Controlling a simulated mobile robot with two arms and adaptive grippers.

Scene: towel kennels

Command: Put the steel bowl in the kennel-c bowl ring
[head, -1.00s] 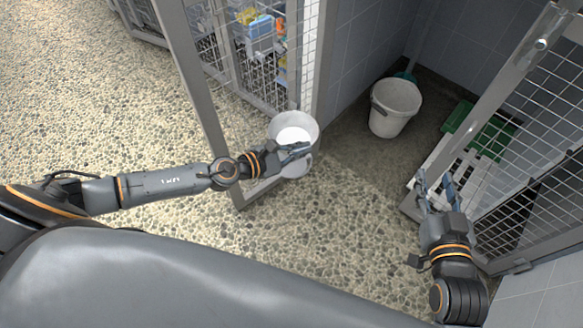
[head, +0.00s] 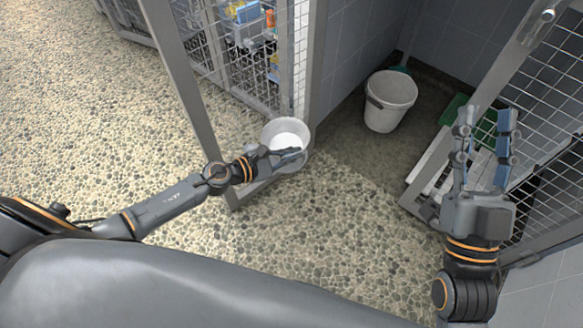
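The steel bowl (head: 287,132) is pale and shiny, with a bright inside. It is at the middle of the head view, by the foot of the mesh kennel gate. My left gripper (head: 291,154) reaches in from the left and is shut on the bowl's near side, hiding part of it. My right gripper (head: 484,150) is at the right, its two fingers apart and empty, in front of the kennel's mesh panel. I cannot make out a bowl ring or a kennel-c label.
A white bucket (head: 391,101) stands inside the tiled kennel. A green mat (head: 456,108) and a pale slatted board (head: 431,165) lie at the right. Metal gate posts (head: 184,85) stand close to my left arm. Pebbled floor (head: 330,225) is clear in front.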

